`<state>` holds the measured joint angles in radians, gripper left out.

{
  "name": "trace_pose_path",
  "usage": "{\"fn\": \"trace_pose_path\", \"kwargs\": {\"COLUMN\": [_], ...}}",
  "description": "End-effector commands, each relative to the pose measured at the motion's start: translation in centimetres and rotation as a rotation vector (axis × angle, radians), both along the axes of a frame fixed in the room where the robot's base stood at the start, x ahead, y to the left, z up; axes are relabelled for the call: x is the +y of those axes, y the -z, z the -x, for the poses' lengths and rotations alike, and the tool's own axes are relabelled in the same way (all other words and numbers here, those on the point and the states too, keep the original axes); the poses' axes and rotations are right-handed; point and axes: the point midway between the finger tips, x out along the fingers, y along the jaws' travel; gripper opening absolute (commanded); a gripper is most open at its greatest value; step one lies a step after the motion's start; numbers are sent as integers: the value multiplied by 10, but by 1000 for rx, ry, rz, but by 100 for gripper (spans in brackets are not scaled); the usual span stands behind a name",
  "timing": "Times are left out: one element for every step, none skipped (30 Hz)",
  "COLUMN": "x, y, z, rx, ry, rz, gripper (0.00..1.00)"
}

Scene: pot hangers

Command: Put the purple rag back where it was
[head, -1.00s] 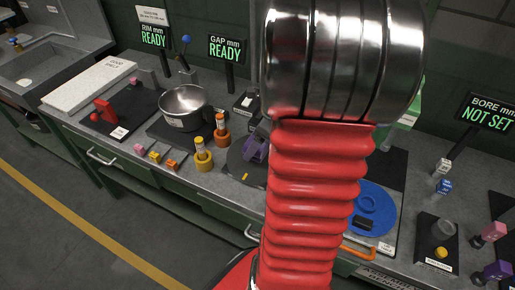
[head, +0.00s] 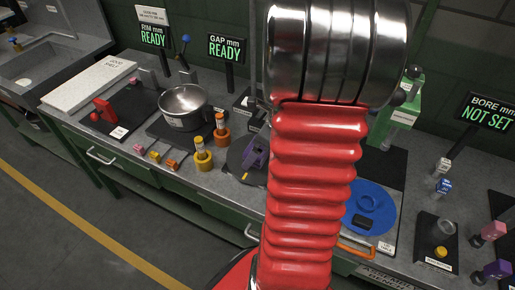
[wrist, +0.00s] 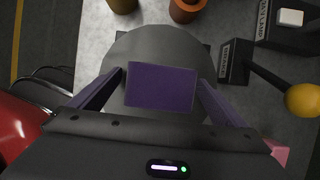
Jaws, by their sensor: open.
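The purple rag (wrist: 160,86) shows in the wrist view as a flat, roughly square patch over a round grey disc (wrist: 150,47). My gripper (wrist: 161,75) is open, with one dark purple finger on each side of the rag and visible gaps between. I cannot tell how high the fingers are above the disc. In the head view, purple parts (head: 256,152) show at the disc (head: 238,160), just left of my red arm; rag and fingers are hard to tell apart there. My arm hides part of that spot.
A steel pot (head: 184,106) stands left of the disc. Yellow (head: 203,158) and orange (head: 221,133) cylinders stand near it. A yellow ball on a dark rod (wrist: 303,100) is close on the right in the wrist view. A blue round plate (head: 368,208) lies right of my arm.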

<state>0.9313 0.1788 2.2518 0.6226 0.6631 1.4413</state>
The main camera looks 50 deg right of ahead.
Motion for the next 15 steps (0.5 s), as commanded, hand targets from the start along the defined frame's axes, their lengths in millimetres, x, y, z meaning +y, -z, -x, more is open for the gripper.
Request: {"fn": "trace_pose_path", "kwargs": {"x": [0, 0, 0, 0, 0, 0, 0, 0, -1, -1, -2, -2, -3, -3, -4], "y": [0, 0, 0, 0, -1, -1, -2, -4, -6, -8, -10, -13, -17, -20, -25], "z": [0, 0, 0, 0, 0, 0, 0, 0, 1, 2, 3, 4, 5, 7, 9], "rx": [0, 0, 0, 0, 0, 0, -1, -1, -1, -1, -2, -2, -2, -3, -3], "ry": [0, 0, 0, 0, 0, 0, 0, 0, 0, 2, 1, 1, 0, 1, 2], "rz": [0, 0, 0, 0, 0, 0, 1, 1, 1, 1, 2, 2, 3, 3, 4], "gripper": [96, 96, 96, 96, 96, 96, 96, 96, 96, 96, 96, 96, 96, 96, 96]}}
